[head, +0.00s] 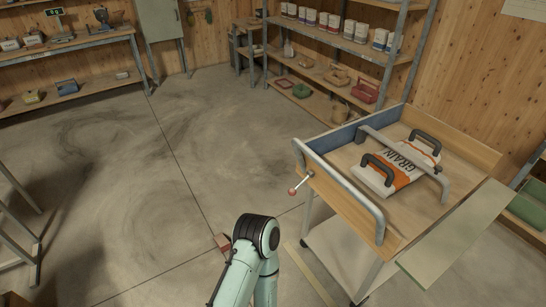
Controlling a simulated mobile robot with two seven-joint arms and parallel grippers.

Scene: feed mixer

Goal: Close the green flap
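A pale green flap (455,236) shows at the right. It extends outward along the right front side of a wooden cart (477,150) and looks swung open, lying roughly flat or slightly tilted. The cart's tray holds a white and orange grain bag (398,167) with dark handles, and a grey bar crosses over the bag. One of my arms shows only as pale green links and a black joint at the bottom middle, left of the cart. Neither of my grippers is in view.
A grey push bar (345,189) and a red-knobbed lever (293,191) are on the cart's left end. A shelf rack (330,41) with cans and bags stands behind. A workbench (75,42) is at the back left. The concrete floor (130,170) left of the cart is mostly clear.

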